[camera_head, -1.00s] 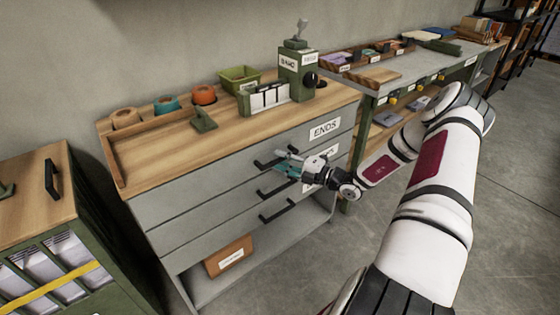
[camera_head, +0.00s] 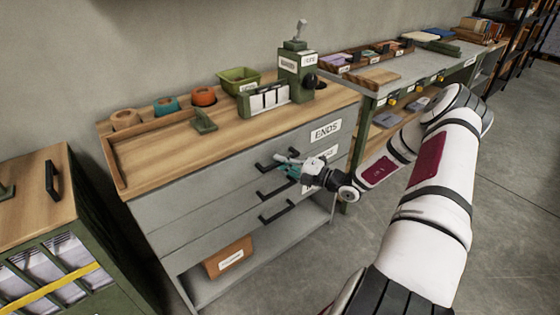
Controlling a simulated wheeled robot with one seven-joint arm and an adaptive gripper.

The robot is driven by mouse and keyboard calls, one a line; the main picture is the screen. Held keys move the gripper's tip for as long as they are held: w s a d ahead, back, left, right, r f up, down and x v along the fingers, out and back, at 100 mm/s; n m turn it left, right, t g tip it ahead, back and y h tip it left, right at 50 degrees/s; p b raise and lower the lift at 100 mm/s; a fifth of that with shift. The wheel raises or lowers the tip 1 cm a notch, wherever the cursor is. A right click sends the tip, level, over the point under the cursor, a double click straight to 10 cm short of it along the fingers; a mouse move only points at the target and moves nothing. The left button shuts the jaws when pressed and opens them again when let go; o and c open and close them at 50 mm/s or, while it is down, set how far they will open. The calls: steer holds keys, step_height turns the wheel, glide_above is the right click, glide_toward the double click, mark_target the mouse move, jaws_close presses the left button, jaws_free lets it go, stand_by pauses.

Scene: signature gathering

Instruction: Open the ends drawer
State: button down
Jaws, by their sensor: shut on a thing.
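The ends drawer (camera_head: 215,178) is the top grey drawer of the cabinet, with a white label reading ENDS (camera_head: 326,130) at its right. Its black bar handle (camera_head: 265,167) shows at its left end; the rest is covered by my gripper. My gripper (camera_head: 286,165), with teal and grey fingers, is shut on this handle, reaching in from the right. The drawer front looks nearly flush with the cabinet; any gap at its top is too small to tell.
Two lower drawers have black handles (camera_head: 275,190) close below my gripper. An open shelf underneath holds a brown box (camera_head: 229,256). Tape rolls (camera_head: 203,97), a green bin (camera_head: 239,79) and a green device (camera_head: 297,72) stand on the wooden top. The floor in front is clear.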

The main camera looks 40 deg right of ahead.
steer(key=s+p, duration=0.7)
steer(key=s, duration=1.9)
steer(key=shift+d+p, duration=0.3)
steer(key=shift+d, duration=0.15)
steer(key=c, duration=1.6)
jaws_free()
steer(key=shift+w, duration=0.1)
steer(key=shift+c, duration=0.2)
steer(key=v, duration=1.2)
